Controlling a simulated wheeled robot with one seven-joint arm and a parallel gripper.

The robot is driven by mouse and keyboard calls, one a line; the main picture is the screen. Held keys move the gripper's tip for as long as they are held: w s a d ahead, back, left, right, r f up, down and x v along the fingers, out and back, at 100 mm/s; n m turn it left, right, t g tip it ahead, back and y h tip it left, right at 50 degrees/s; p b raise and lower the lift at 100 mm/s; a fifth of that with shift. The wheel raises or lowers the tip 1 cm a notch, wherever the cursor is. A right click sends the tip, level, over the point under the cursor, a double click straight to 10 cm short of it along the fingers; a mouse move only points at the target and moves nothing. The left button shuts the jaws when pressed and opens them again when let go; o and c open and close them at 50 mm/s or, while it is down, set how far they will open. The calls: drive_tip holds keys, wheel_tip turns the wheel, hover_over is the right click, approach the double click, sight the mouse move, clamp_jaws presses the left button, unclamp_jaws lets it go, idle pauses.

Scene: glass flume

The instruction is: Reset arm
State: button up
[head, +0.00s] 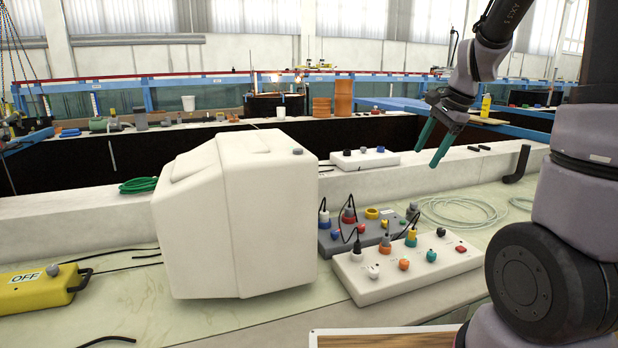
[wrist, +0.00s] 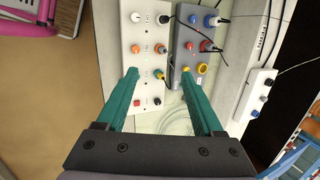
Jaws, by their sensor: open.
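My gripper (head: 437,146) is raised in the air at the right of the head view, above the bench and the panels. Its two green fingers point down and are apart, with nothing between them. In the wrist view my gripper (wrist: 160,77) is also open and empty, with the panels well below it. My arm comes in from the upper right and is bent.
A white panel (head: 404,286) with knobs and plugs stands on the bench, a grey panel (head: 330,245) behind it. A large white box (head: 275,235) stands left of them. A yellow OFF box (head: 30,300), cables and coiled tubing (head: 455,220) lie around. Air around my gripper looks clear.

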drive_tip(key=s+a+r+n+t, duration=0.2)
drive_tip(key=s+r+n, duration=0.3)
drive_tip(key=s, duration=0.4)
drive_tip(key=s+a+r+n+t, duration=0.1)
drive_tip(key=s+a+r+n, duration=0.2)
drive_tip(key=s, duration=0.6)
wheel_tip(320, 180, up, 3)
drive_tip(key=shift+s+r+n+t+h, duration=0.15)
drive_tip(key=shift+s+n+t+h, duration=0.25)
drive_tip(key=shift+n, duration=0.7)
